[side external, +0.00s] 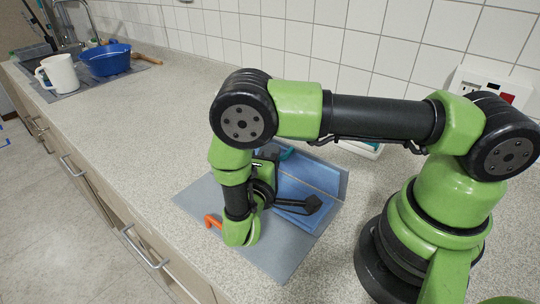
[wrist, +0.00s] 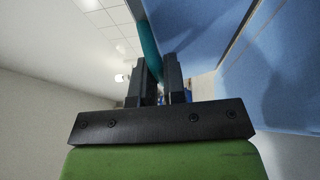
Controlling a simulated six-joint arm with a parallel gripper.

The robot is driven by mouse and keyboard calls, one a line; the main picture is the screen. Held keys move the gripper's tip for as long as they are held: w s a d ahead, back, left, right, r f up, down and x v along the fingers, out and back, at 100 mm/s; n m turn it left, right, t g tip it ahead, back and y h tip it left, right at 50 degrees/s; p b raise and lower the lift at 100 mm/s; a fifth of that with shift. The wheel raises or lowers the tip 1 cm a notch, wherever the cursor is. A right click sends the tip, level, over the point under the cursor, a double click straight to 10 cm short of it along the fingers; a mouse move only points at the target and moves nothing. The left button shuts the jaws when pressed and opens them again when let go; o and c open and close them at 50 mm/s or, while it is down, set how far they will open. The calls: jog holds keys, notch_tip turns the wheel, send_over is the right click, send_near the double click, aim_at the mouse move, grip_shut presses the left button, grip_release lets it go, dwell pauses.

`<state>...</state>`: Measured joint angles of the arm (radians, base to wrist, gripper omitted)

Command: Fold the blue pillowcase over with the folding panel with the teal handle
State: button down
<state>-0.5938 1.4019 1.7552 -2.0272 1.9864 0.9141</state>
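The blue pillowcase (side external: 318,176) lies on a grey folding board (side external: 277,262) on the counter. The board's far panel (side external: 343,186) appears tilted up, with part of the pillowcase against it. The teal handle (side external: 287,154) shows at this panel's far left, partly behind my arm. In the wrist view the teal handle (wrist: 149,42) runs between the two black fingers of my gripper (wrist: 158,72), which look closed on it. The pillowcase (wrist: 285,85) fills the right of that view. In the side view my wrist hides much of the fingers.
An orange handle (side external: 212,221) sits at the board's near left edge, close to my wrist. A blue basin (side external: 106,60) and a white pitcher (side external: 59,73) stand by the sink at far left. The tiled wall runs behind. The counter left of the board is clear.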

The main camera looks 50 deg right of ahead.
jog(key=shift+a+f, duration=0.35)
jog(key=shift+a, duration=0.15)
jog(key=c, duration=1.2)
grip_release()
jog(key=v, duration=1)
